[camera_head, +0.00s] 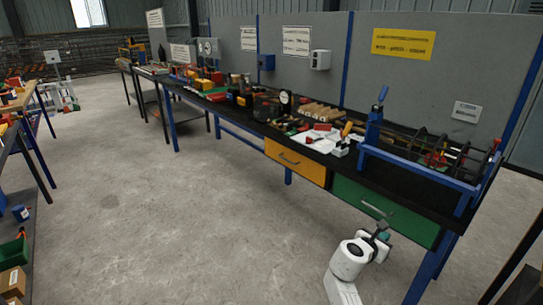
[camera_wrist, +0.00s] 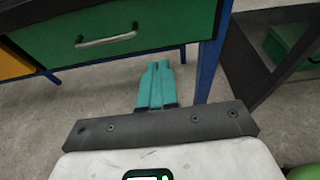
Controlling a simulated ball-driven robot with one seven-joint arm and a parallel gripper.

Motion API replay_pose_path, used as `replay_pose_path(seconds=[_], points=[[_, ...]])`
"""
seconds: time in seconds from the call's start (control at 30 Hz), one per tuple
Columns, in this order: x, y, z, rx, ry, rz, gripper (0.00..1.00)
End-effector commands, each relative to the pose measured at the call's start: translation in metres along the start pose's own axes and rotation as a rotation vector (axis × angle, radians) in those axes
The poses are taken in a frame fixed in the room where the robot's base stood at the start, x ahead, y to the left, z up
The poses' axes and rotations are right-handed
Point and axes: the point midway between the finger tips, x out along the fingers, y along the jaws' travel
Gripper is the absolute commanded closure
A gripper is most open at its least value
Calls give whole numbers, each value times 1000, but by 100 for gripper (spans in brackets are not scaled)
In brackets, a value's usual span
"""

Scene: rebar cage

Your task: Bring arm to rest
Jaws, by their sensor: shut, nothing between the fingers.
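My gripper (camera_wrist: 156,86) shows in the wrist view with its two teal fingers pressed together and nothing between them. It points at the floor just in front of the workbench, below the green drawer (camera_wrist: 118,38). In the head view my gripper (camera_head: 383,232) is small, at the end of my white arm at the lower right. It is beside the front of the green drawer (camera_head: 385,208). I cannot tell from the frames whether it touches the bench.
A long black-topped workbench (camera_head: 225,106) with blue legs runs along the grey panels, carrying tools and boxes. A yellow drawer (camera_head: 295,163) is left of the green one. Dark shelving with a green bin (camera_wrist: 290,45) stands at right. The concrete floor (camera_head: 170,220) is open at left.

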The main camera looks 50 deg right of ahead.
Motion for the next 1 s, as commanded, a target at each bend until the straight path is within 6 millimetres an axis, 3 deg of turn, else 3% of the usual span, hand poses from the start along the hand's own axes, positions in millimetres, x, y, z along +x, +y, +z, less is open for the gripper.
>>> replay_pose_path(seconds=[0.17,0.27,0.37,0.5,0.7,0.9,1.0], points=[[-9,0,-5,64,20,7,100],[-31,-2,-20,234,83,17,100],[-67,-5,-45,486,207,17,100],[-131,-12,-89,830,447,-41,100],[-238,-36,-148,1150,820,-280,100],[-334,-82,-180,1233,1054,-608,100],[-361,-99,-184,1228,1097,-719,100]])
